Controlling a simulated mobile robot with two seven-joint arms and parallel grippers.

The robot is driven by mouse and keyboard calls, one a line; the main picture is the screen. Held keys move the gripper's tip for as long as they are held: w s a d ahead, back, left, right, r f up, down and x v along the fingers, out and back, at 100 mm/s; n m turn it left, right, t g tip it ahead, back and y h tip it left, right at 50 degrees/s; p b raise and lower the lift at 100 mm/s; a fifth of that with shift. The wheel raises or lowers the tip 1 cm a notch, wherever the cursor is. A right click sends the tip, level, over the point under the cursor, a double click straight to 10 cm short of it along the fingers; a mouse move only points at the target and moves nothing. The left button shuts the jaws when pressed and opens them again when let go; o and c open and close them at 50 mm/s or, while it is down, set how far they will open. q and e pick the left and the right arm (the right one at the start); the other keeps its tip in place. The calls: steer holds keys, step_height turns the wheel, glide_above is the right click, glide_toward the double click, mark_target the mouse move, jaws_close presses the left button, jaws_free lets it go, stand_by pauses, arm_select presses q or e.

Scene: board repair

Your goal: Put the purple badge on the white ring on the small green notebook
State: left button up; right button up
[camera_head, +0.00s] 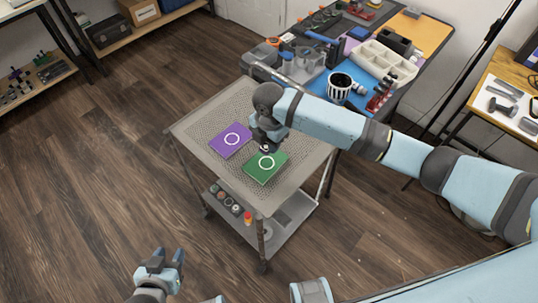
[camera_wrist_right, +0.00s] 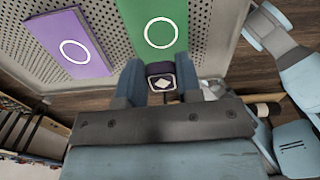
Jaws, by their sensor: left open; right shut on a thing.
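The small green notebook (camera_head: 257,174) lies flat on the cart's top, with a white ring (camera_wrist_right: 145,33) on its cover. It also shows in the right wrist view (camera_wrist_right: 178,12), cut off at the top. My right gripper (camera_head: 266,141) is just beyond the notebook's far edge in the head view. It is shut on a dark purple badge with a white diamond (camera_wrist_right: 162,83), held between the fingers, apart from the ring. How high it is above the cart I cannot tell. My left gripper (camera_head: 167,257) is open and empty at the lower left, away from the cart.
A purple notebook (camera_head: 229,136) with its own white ring lies left of the green one. The perforated metal cart top (camera_head: 205,118) is otherwise clear around them. A crowded workbench stands behind, with a striped mug (camera_head: 339,87) and a white compartment tray (camera_head: 383,60).

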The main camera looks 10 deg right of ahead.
mark_target(269, 160)
steer(key=shift+f, duration=3.35)
steer(key=shift+f, duration=0.1)
steer(key=o, duration=0.9)
